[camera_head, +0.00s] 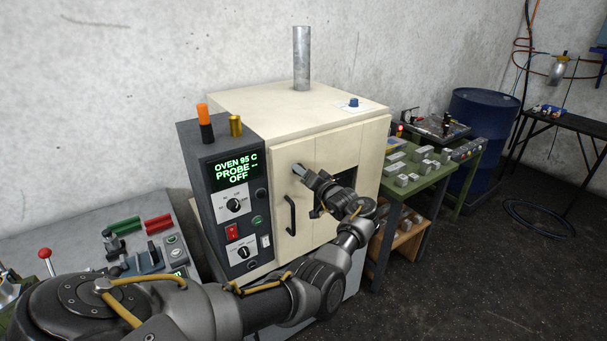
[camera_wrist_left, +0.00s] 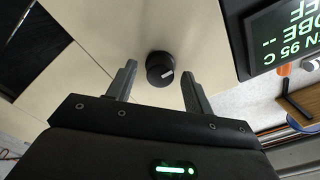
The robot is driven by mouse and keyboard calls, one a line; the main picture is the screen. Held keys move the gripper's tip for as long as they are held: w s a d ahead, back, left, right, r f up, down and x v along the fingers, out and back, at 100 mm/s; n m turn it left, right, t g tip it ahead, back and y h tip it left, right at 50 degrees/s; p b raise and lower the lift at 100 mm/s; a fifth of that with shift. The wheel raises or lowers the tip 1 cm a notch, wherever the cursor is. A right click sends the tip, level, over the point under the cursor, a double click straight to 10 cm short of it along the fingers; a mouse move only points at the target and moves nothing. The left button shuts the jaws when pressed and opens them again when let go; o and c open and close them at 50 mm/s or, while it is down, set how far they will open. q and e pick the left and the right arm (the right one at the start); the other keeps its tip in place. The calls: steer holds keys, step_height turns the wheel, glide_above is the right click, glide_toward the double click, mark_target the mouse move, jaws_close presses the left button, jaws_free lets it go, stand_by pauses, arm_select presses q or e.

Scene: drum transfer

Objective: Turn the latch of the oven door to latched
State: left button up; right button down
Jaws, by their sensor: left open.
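The cream oven (camera_head: 278,107) stands in the middle of the head view. Its door (camera_head: 285,240) looks closed and has a black vertical handle (camera_head: 290,215) and a dark window partly covered by my arm. The latch is a round black knob (camera_wrist_left: 159,67) with a white mark, on the cream door face in the left wrist view. The mark lies toward the knob's lower right there. My left gripper (camera_head: 300,172) is at the door's upper left, covering the latch in the head view. Its two fingers are open, one on each side of the knob; contact is not clear. My right gripper is not in view.
The dark control panel (camera_head: 222,144) beside the door reads OVEN 95 C, PROBE --, OFF. A metal pipe (camera_head: 301,60) rises from the oven top. A green table (camera_head: 428,178) with metal blocks and a blue drum (camera_head: 483,130) stand at right. The front right floor is clear.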

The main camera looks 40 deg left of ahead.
arm_select(q)
steer(key=b+v, duration=0.3)
steer(key=v, duration=0.7)
